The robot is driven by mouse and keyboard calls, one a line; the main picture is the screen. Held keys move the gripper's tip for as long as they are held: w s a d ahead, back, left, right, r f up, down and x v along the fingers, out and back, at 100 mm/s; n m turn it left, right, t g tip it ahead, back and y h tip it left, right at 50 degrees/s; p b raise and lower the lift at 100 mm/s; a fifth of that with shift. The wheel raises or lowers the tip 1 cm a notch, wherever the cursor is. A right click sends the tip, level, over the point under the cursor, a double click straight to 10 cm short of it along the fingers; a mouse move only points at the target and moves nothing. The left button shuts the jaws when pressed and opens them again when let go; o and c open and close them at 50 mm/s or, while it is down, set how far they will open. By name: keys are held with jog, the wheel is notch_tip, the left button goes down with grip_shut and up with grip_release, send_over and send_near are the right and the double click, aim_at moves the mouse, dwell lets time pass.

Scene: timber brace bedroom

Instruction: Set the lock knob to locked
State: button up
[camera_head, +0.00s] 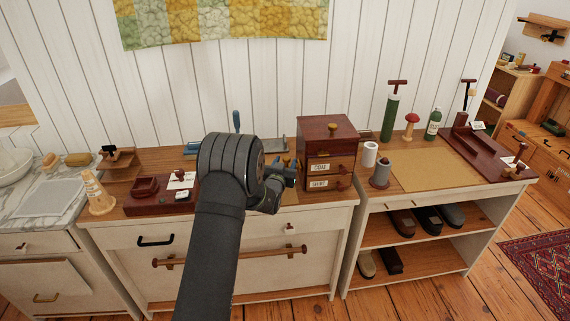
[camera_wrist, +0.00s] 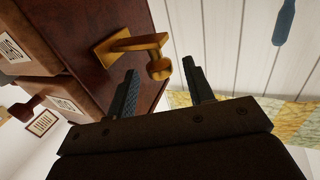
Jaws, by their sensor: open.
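A dark red-brown wooden chest (camera_head: 327,131) with two labelled drawers stands on the counter. In the wrist view its side panel (camera_wrist: 93,22) carries a brass plate (camera_wrist: 106,50) with a brass lever that ends in a rounded knob (camera_wrist: 158,68), the likely lock knob. My gripper (camera_head: 287,174) is at the chest's left side in the head view. In the wrist view its open fingers (camera_wrist: 160,70) appear on either side of the knob end, with gaps showing. I cannot tell how deep the knob sits between them. My gripper largely hides this fitting in the head view.
A white roll (camera_head: 370,154) and a grey spool-like item (camera_head: 381,175) stand right of the chest. A dark red tray (camera_head: 160,200) lies to the left on the counter. The plank wall (camera_wrist: 225,45) is close behind. My arm hides part of the counter.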

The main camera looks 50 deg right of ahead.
jog(key=shift+c, duration=0.5)
grip_shut()
jog(key=w+d, duration=0.3)
jog(key=shift+w+d, duration=0.4)
jog(key=shift+r, duration=0.1)
jog(key=shift+o, duration=0.5)
grip_release()
jog(key=v, duration=1.7)
jog(key=shift+a, duration=0.2)
